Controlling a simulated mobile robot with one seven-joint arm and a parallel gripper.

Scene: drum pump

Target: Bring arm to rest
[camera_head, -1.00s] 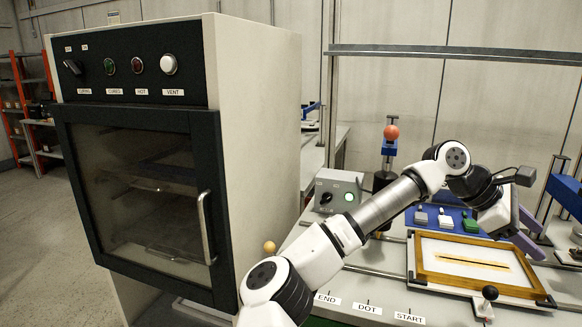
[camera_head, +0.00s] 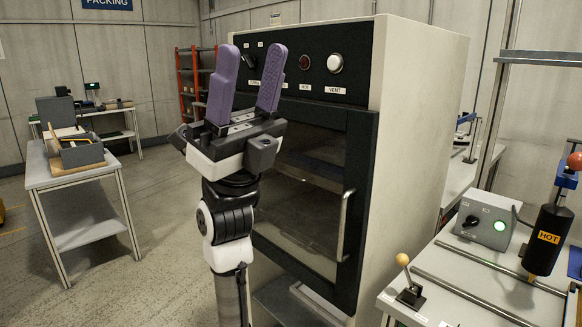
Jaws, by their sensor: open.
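My gripper (camera_head: 247,82) stands upright in front of the oven's left side, its two purple fingers pointing up. The fingers are apart with nothing between them. My arm rises to it from the bottom edge of the view, left of centre. The gripper overlaps the oven's control panel in the picture and hides part of it; whether it touches the oven cannot be told, but it looks apart.
The dark-doored oven (camera_head: 415,130) with its upright handle (camera_head: 343,225) is close on the right. A workbench (camera_head: 440,310) with a control box (camera_head: 486,220) and a black cylinder marked HOT (camera_head: 547,241) stands at right. A side table (camera_head: 85,180) is at left, with open floor between.

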